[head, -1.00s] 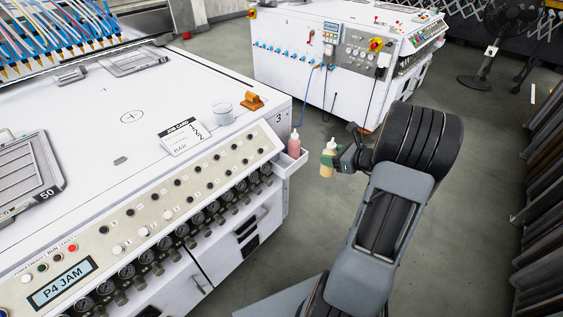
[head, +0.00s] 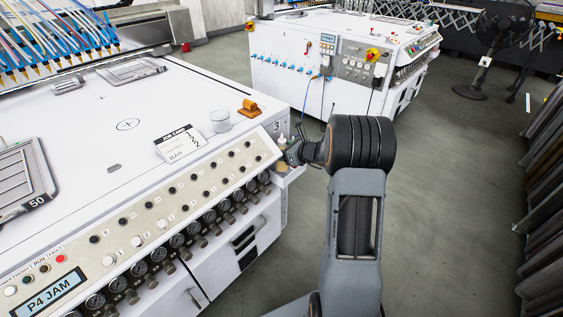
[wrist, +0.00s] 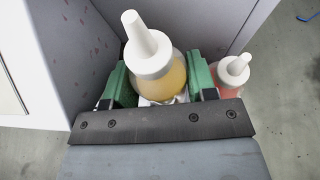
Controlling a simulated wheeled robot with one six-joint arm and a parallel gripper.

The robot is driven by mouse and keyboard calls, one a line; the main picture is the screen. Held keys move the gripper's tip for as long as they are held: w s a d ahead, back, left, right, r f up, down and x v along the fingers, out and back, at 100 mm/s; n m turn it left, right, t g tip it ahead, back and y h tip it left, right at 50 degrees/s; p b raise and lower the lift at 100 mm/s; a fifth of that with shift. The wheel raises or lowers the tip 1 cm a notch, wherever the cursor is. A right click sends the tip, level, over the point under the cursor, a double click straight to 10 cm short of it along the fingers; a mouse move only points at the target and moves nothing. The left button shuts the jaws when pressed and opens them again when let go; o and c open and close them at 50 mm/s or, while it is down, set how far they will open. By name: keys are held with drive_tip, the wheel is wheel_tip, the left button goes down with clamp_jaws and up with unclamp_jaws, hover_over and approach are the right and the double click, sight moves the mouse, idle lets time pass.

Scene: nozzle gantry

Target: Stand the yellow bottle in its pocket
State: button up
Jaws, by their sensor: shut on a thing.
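The yellow bottle (wrist: 168,78), with a white collar and nozzle, stands roughly upright between the green finger pads of my gripper (wrist: 160,84) in the wrist view. My gripper is shut on its body. In the head view, my gripper (head: 292,153) is at the tray (head: 291,178) on the machine's near right corner and hides most of the bottle. The bottle's base and the pocket under it are hidden, so I cannot tell whether it touches the bottom. A pink bottle (wrist: 231,76) with a white nozzle stands close beside the right finger.
The white machine (head: 140,110) carries a job card (head: 179,144), a clear cup (head: 219,121) and an orange block (head: 249,107). Its side wall is close to the left finger in the wrist view. Open floor (head: 440,210) lies to the right.

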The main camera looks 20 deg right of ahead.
wheel_tip(320, 180, down, 4)
drive_tip(key=shift+f+b, duration=0.2)
drive_tip(key=shift+b, duration=0.5)
drive_tip(key=shift+w+a+f, duration=0.2)
drive_tip(key=shift+w, duration=0.15)
drive_tip(key=shift+f, duration=0.1)
